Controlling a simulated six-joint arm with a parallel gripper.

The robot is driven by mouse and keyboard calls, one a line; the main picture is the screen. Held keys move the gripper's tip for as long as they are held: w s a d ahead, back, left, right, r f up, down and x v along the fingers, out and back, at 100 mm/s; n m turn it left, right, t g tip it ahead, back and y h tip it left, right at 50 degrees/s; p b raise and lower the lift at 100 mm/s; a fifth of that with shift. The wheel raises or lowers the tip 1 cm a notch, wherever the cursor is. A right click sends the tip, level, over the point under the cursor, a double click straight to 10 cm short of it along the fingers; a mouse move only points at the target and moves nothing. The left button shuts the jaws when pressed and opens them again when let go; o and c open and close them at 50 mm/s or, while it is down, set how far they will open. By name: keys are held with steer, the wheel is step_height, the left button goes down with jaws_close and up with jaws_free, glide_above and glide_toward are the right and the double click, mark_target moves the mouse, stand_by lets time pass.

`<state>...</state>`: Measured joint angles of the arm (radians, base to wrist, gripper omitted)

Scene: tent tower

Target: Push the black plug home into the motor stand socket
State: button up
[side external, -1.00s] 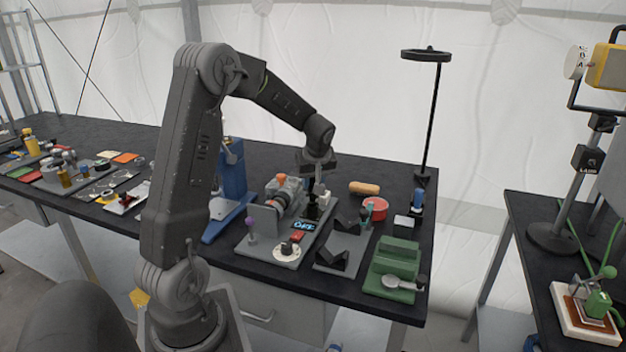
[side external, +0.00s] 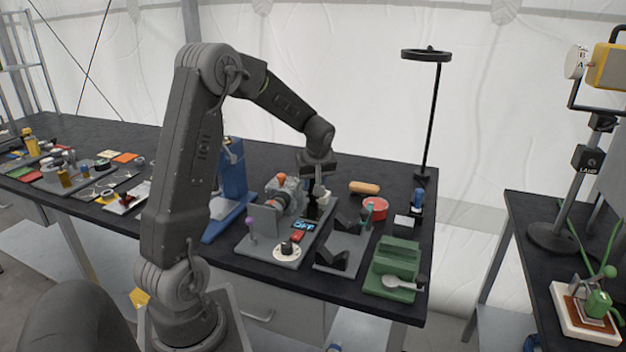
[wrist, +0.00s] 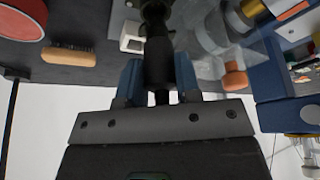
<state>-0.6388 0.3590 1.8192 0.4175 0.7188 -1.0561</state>
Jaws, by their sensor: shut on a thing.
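My gripper (wrist: 158,85) is shut on the black plug (wrist: 158,62), with one finger on each side of it. In the side view my gripper (side external: 314,185) points down over the motor stand (side external: 268,247), beside the grey motor with an orange top (side external: 282,181). The plug's far end runs toward the stand at the top of the wrist view. A small white block (wrist: 132,38) is beside the plug. The socket itself is hidden, so I cannot tell how deep the plug sits.
The stand carries an OFF display (side external: 304,226), a red button (side external: 297,236) and a white dial (side external: 287,252). A black cradle (side external: 340,250), a green holder (side external: 393,270), a red round container (side external: 375,208) and a brush (side external: 364,188) are to the right. A blue press (side external: 232,175) is left.

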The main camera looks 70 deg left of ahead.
steer(key=shift+f, duration=1.15)
steer(key=o, duration=1)
steer(key=v, duration=1.4)
steer(key=shift+w+a, duration=0.1)
steer(key=shift+f, duration=0.1)
steer(key=s+d+r+m+t+h, duration=0.15)
steer(key=d+m, duration=0.25)
steer(key=d, duration=0.4)
steer(key=s+d+r+m+t, duration=0.1)
steer(key=s+d+r+m, duration=0.15)
steer(key=d, duration=0.45)
steer(key=s+d+f+m+h, duration=0.1)
steer(key=s+d+m, duration=0.2)
steer(key=d, duration=0.1)
steer(key=s+d+m+t+h, duration=0.1)
steer(key=s+d+m, duration=0.2)
steer(key=s+d, duration=0.1)
steer(key=s+d+f+m+t+h, duration=0.1)
steer(key=s+d+m, duration=0.2)
steer(key=s, duration=0.1)
steer(key=shift+s+d+f+m, duration=0.1)
steer(key=shift+d+f+m, duration=0.25)
steer(key=shift+d, duration=0.05)
